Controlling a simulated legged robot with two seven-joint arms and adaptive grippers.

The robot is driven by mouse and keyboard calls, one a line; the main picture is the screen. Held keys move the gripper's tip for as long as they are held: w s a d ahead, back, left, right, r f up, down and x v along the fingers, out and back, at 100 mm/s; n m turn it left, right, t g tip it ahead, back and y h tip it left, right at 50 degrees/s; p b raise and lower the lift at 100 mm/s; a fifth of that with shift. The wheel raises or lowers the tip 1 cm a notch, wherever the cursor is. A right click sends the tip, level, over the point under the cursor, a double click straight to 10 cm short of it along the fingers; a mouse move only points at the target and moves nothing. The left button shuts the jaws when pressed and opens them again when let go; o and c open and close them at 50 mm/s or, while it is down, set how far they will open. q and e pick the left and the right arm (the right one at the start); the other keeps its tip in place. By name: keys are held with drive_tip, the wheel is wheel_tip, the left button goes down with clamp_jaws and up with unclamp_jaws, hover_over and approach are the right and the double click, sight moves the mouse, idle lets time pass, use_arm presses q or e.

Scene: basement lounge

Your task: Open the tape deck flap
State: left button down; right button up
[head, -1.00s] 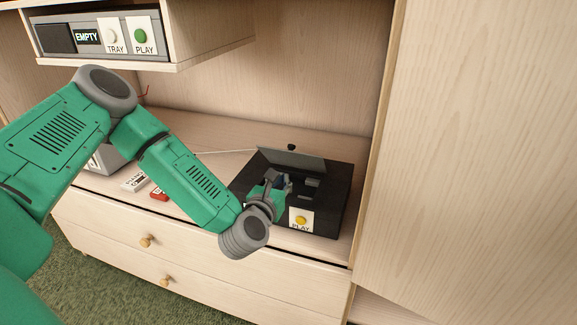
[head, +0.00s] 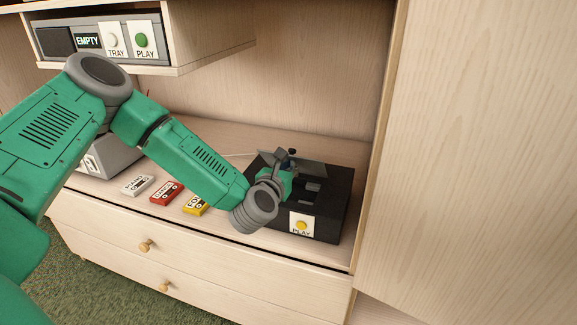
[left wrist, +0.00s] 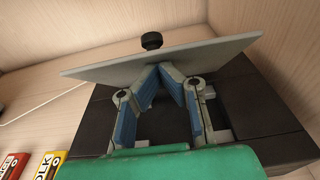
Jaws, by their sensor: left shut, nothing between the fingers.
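The tape deck (head: 335,205) is a black box on the cabinet top, with a yellow PLAY button (head: 301,225) on its front. Its grey flap (head: 312,171) is raised and tilted, with the recess showing below it. The flap is a wide slanted plate in the left wrist view (left wrist: 215,53), with a dark knob (left wrist: 151,40) at its far edge. My left gripper (head: 281,158) is above the deck, shut and empty. In the left wrist view its blue-padded fingertips (left wrist: 160,69) meet at the flap's underside; whether they touch is unclear. My right gripper is not in view.
White, red (head: 167,193) and yellow (head: 195,205) cassettes lie left of the deck, partly beside my arm. A tall wooden panel (head: 470,150) stands close on the right. A shelf with a TRAY and PLAY unit (head: 100,38) hangs at upper left.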

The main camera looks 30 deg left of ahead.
sight(294, 150)
use_arm(q)
drive_tip(key=w+r+g+p, duration=0.1)
drive_tip(key=p, duration=0.1)
drive_tip(key=w+r+g+p, duration=0.1)
drive_tip(key=g+p, duration=0.1)
drive_tip(key=p, duration=0.1)
drive_tip(key=w+a+r+g+p, duration=0.1)
drive_tip(key=w+r+p, duration=0.1)
drive_tip(key=p, duration=0.1)
drive_tip(key=shift+w+r+g+h, duration=0.1)
drive_tip(key=shift+g+h, duration=0.2)
drive_tip(key=shift+h, duration=0.1)
drive_tip(key=shift+w+a+r+g+h+p, duration=0.15)
drive_tip(key=shift+w+g+h+p, duration=0.15)
drive_tip(key=shift+w+g+p, duration=0.3)
drive_tip(key=shift+w+a, duration=0.15)
drive_tip(key=shift+w, duration=0.55)
